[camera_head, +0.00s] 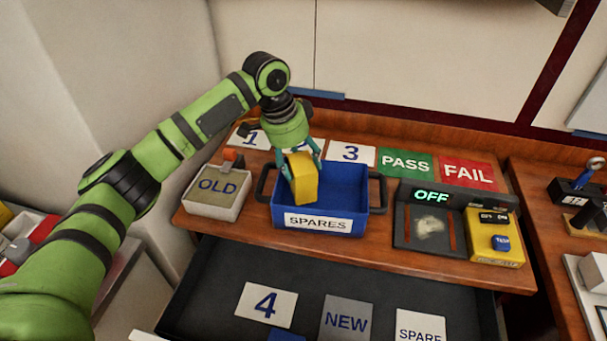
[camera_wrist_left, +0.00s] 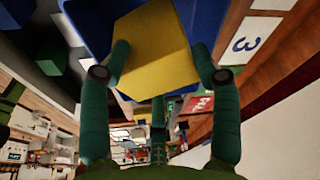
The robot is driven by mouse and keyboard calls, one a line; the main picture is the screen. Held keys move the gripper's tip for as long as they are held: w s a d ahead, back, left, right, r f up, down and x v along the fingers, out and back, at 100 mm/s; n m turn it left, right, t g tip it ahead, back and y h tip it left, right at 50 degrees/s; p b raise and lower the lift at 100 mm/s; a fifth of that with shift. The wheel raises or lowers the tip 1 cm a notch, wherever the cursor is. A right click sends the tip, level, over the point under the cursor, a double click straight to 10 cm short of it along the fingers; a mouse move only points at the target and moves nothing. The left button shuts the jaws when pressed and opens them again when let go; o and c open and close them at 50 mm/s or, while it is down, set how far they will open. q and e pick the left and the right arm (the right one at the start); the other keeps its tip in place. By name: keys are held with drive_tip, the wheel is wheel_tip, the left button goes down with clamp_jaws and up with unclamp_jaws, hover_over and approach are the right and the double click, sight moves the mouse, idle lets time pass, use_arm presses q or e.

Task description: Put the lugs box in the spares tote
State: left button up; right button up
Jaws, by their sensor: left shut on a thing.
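The spares tote (camera_head: 342,213) is a blue open bin with dark side handles and a SPARES label, standing on the wooden bench. A yellow box (camera_head: 304,180), which I take to be the lugs box, is held over the left part of the tote, its lower end at or inside the opening. No lettering on it is readable. My left gripper (camera_head: 303,155) is shut on the yellow box from above. In the left wrist view the yellow box (camera_wrist_left: 152,50) sits between my fingers, with blue tote walls (camera_wrist_left: 205,18) around it. Whether it touches the tote floor is hidden. My right gripper is out of view.
The OLD bin (camera_head: 217,190) stands left of the tote. A tester (camera_head: 430,220) reading OFF stands to its right, with PASS (camera_head: 405,163) and FAIL (camera_head: 467,173) mats behind. An open drawer (camera_head: 215,285) below holds 4, NEW and SPARE cards.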

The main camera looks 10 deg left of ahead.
use_arm(q)
drive_tip(key=shift+f, duration=0.35)
drive_tip(key=x, duration=0.1)
drive_tip(key=p+x, duration=0.1)
drive_tip(key=x, duration=0.1)
drive_tip(key=shift+a+f, duration=0.25)
drive_tip(key=shift+a, duration=0.05)
drive_tip(key=shift+f, duration=0.25)
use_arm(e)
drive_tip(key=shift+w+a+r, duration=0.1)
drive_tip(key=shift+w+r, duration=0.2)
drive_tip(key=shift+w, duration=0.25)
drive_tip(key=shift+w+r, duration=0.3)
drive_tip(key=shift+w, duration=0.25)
use_arm(q)
drive_tip(key=shift+s, duration=0.1)
drive_tip(key=o, duration=1.4)
drive_tip(key=shift+f, duration=0.1)
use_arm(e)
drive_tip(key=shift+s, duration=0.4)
